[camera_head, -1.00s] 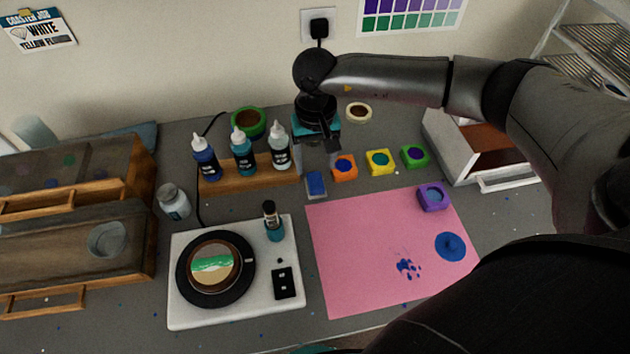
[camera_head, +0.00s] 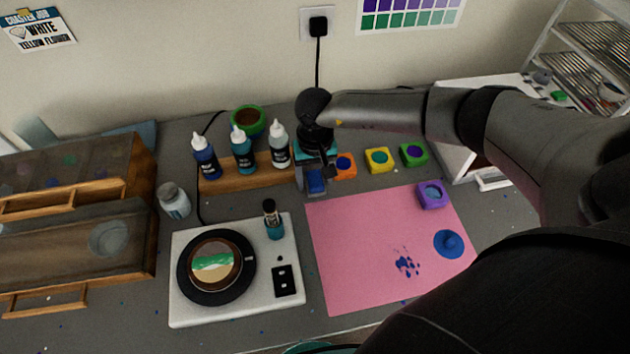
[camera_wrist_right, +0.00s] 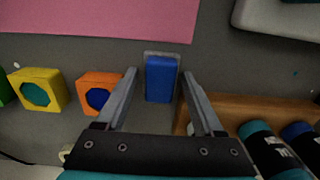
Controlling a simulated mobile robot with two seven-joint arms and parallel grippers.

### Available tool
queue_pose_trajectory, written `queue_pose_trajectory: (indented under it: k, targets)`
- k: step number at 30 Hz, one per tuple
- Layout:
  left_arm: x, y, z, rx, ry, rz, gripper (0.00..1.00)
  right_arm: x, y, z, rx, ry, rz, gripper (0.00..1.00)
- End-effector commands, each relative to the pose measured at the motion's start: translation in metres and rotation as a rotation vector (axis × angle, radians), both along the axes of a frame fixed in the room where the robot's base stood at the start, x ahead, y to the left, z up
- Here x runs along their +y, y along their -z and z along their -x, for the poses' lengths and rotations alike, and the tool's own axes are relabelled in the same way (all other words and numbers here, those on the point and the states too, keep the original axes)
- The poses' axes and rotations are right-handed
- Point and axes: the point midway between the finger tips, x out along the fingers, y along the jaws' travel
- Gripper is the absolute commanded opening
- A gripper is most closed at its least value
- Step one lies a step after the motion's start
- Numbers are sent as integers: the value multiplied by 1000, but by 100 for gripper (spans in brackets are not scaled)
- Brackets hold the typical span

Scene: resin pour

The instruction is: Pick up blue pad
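The blue pad (camera_head: 316,181) is a small blue block on the grey table, just left of the pink mat's upper left corner. In the right wrist view the blue pad (camera_wrist_right: 160,79) lies between the tips of my right gripper (camera_wrist_right: 158,82). The fingers are open, one on each side, with a gap to the pad on both sides. In the head view my right gripper (camera_head: 312,180) points down over the pad and partly hides it. My left gripper is not in view.
The orange block (camera_head: 344,166) is close to the right of my gripper. A wooden rack (camera_head: 245,178) with several bottles stands to the left. The pink mat (camera_head: 345,240) lies in front. Yellow (camera_head: 379,160), green (camera_head: 413,155) and purple (camera_head: 431,195) blocks are farther right.

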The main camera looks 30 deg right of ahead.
Motion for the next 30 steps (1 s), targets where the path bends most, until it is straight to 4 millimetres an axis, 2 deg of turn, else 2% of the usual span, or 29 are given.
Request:
queue_pose_trajectory:
  k: [2,18,26,30]
  targets:
    - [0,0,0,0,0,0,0,0,0,0,0,0,0,60]
    - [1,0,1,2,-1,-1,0,0,-1,0,0,1,-1,0]
    - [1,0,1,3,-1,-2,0,0,-2,0,-1,0,-1,0]
    - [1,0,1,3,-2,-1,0,0,-8,-1,-2,0,-1,0]
